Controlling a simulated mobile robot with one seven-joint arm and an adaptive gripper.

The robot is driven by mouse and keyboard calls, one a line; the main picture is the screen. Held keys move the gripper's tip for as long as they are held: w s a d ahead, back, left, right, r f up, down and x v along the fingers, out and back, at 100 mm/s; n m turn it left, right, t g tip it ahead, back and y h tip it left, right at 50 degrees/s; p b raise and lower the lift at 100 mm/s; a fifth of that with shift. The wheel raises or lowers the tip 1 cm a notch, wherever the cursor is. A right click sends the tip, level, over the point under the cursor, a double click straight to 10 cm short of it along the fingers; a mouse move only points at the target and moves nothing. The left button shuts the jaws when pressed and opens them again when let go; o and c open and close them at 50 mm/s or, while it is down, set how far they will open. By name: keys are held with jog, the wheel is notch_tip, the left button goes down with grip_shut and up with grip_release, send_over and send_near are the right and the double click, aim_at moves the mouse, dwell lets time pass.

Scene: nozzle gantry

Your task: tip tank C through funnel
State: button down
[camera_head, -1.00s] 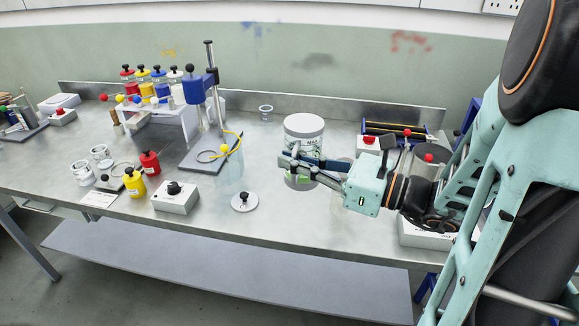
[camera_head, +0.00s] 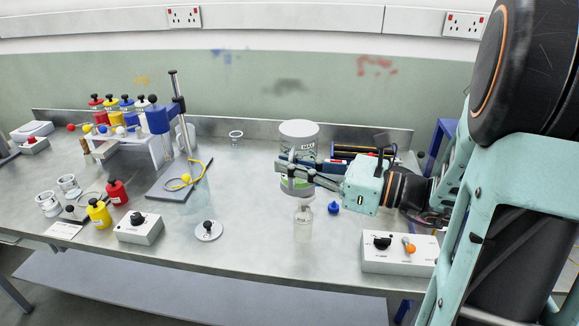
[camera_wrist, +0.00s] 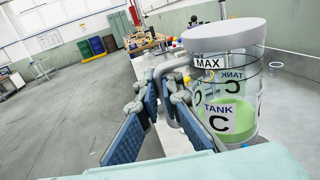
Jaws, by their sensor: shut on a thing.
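Tank C (camera_head: 299,132) is a clear cylinder with a pale lid and green liquid low inside. In the wrist view tank C (camera_wrist: 232,60) is upright, with a MAX label and TANK C label. My gripper (camera_head: 287,172) is shut on tank C, coming from the right in the head view. In the wrist view my gripper's fingers (camera_wrist: 165,100) are at a pale handle on the tank's left side, and the exact contact is unclear. The tank seems held above the bench. I cannot surely identify the funnel; a faint clear vessel (camera_head: 196,192) stands by a blue-headed stand (camera_head: 160,120).
A clear bottle (camera_head: 303,218) and a small blue item (camera_head: 334,208) stand below the tank. A white knob box (camera_head: 399,254) is at the right front. A grey box (camera_head: 139,229) and a round knobbed disc (camera_head: 208,231) are at the front. Red (camera_head: 117,192) and yellow (camera_head: 98,213) bottles stand left.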

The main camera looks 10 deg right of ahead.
aim_at(290, 188)
jog(key=shift+f+b, duration=1.45)
jog(key=shift+f, duration=0.05)
jog(key=shift+a+r+m+p, duration=0.1)
jog(key=shift+r+m+p, duration=0.3)
jog(key=shift+r+p, duration=0.6)
jog(key=m+p, duration=0.2)
jog(key=p, duration=0.1)
jog(key=r+m+p, duration=0.1)
jog(key=shift+s+a+p, duration=0.15)
jog(key=shift+s+p, duration=0.15)
jog(key=shift+r+m+p, duration=0.25)
jog(key=shift+m+p, duration=0.25)
jog(key=shift+p, duration=0.2)
jog(key=shift+r+m+p, duration=0.15)
jog(key=shift+m+p, duration=0.75)
jog(key=shift+p, duration=0.55)
jog(key=shift+w+d+f+m+y+p, duration=0.1)
jog(key=shift+w+d+m+y+p, duration=0.1)
jog(key=shift+m+p, duration=0.5)
jog(key=shift+w+d+f+m+y+p, duration=0.15)
jog(key=shift+m+p, duration=0.25)
jog(key=shift+p, duration=0.45)
dwell(1.1)
